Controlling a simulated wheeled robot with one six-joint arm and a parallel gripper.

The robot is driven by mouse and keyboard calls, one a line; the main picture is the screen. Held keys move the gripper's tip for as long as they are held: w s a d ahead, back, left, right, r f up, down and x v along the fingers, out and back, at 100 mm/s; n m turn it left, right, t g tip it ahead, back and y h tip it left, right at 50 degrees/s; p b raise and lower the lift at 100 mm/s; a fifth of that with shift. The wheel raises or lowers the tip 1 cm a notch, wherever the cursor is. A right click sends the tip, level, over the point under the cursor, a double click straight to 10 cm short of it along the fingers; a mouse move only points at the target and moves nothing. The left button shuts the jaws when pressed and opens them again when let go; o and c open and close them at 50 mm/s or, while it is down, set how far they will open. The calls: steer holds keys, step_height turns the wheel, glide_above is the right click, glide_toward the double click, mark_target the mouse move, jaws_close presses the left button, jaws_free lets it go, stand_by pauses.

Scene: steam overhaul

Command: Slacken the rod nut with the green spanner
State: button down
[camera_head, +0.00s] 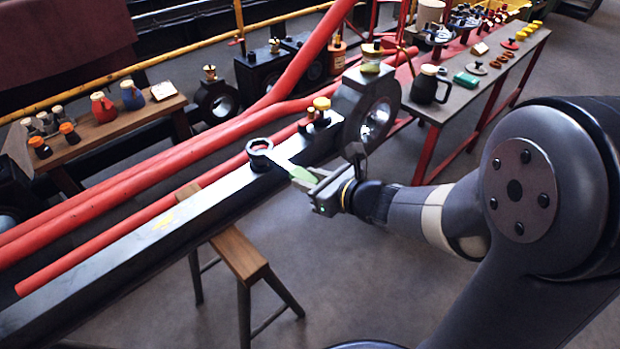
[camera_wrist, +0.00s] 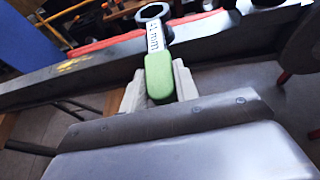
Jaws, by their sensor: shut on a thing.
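The green spanner (camera_head: 290,168) has a green grip and a bright steel shank with a dark ring end. My gripper (camera_head: 320,186) is shut on its green grip; in the wrist view the grip (camera_wrist: 159,76) sits between the pale jaws. The ring end (camera_wrist: 154,12) lies at the top of the dark rod (camera_head: 180,218), at the place of the rod nut (camera_head: 260,150). The ring appears to be around the nut, but I cannot tell how fully it is seated.
A large black rod eye (camera_head: 366,108) stands right of the spanner, with yellow-capped fittings (camera_head: 321,110) beside it. Red rods (camera_head: 150,175) run behind. A wooden trestle (camera_head: 238,254) stands below. A bench (camera_head: 465,95) with a dark jug (camera_head: 428,86) is at the right.

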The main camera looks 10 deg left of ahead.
steer(key=shift+f+b, duration=0.7)
steer(key=shift+b, duration=0.05)
steer(key=shift+f+b, duration=0.55)
steer(key=shift+w+d+r+n+g+p, duration=0.15)
steer(key=shift+w+d+n+g+p, duration=0.2)
steer(key=shift+w+p, duration=0.3)
steer(key=shift+w+d+n+g+y+p, duration=0.25)
steer(key=shift+n+g+y+p, duration=0.1)
steer(key=shift+y, duration=0.15)
steer(key=shift+w+d+n+g+y+p, duration=0.25)
steer(key=shift+w+n+g+p, duration=0.15)
steer(key=shift+w+g+p, duration=0.1)
steer(key=shift+w+d+n+g+y+p, duration=0.15)
steer(key=shift+w+d+n+g+p, duration=0.05)
steer(key=shift+w+n+g+p, duration=0.25)
